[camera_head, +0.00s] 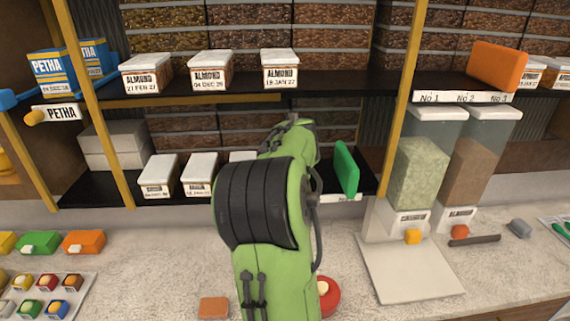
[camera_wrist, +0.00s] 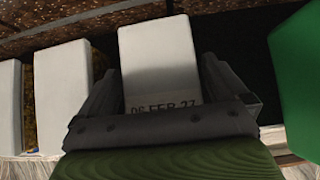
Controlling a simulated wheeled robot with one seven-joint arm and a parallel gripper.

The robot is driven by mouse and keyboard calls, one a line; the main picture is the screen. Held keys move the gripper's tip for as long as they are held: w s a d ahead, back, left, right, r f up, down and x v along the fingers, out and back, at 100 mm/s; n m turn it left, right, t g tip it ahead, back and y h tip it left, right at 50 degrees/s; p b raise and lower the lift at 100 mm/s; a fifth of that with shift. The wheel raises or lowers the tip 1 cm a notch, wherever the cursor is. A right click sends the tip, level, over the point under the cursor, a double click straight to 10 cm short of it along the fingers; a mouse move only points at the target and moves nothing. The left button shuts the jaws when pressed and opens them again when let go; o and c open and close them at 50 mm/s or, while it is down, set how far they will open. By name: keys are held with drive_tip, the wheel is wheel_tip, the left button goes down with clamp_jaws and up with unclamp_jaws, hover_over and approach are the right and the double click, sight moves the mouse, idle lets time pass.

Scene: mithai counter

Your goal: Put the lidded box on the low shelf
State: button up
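In the wrist view, a white lidded box (camera_wrist: 158,52) with a label ending "FEB 27" sits between the two fingers of my gripper (camera_wrist: 157,80). The fingers appear to touch both its sides. In the camera_head view, my gripper (camera_head: 296,125) reaches into the low shelf (camera_head: 95,188), and my arm hides the box. Whether the box rests on the shelf or is slightly above it cannot be told.
White-lidded boxes (camera_head: 158,170) stand on the low shelf to the left, one (camera_wrist: 62,92) close beside my gripper. A green upright object (camera_head: 346,170) stands close on the right. Almond boxes (camera_head: 211,68) line the upper shelf. Yellow posts (camera_head: 402,95) flank the bay.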

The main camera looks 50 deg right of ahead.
drive_tip(key=shift+r, duration=0.1)
drive_tip(key=shift+r+p, duration=0.3)
drive_tip(key=shift+p, duration=0.05)
drive_tip(key=s+a+r+b, duration=0.1)
drive_tip(key=s+a+b, duration=0.1)
drive_tip(key=a+b, duration=0.1)
drive_tip(key=s+a+r+b, duration=0.1)
drive_tip(key=shift+s+a+r+b, duration=0.15)
drive_tip(key=shift+r+b, duration=0.2)
drive_tip(key=shift+b, duration=0.05)
drive_tip(key=b, duration=0.1)
drive_tip(key=s+a+b, duration=0.1)
drive_tip(key=shift+f+b, duration=0.2)
drive_tip(key=shift+b, duration=0.1)
drive_tip(key=s+a+b, duration=0.6)
drive_tip(key=b, duration=0.8)
drive_tip(key=shift+a+r, duration=0.2)
drive_tip(key=shift+r, duration=0.2)
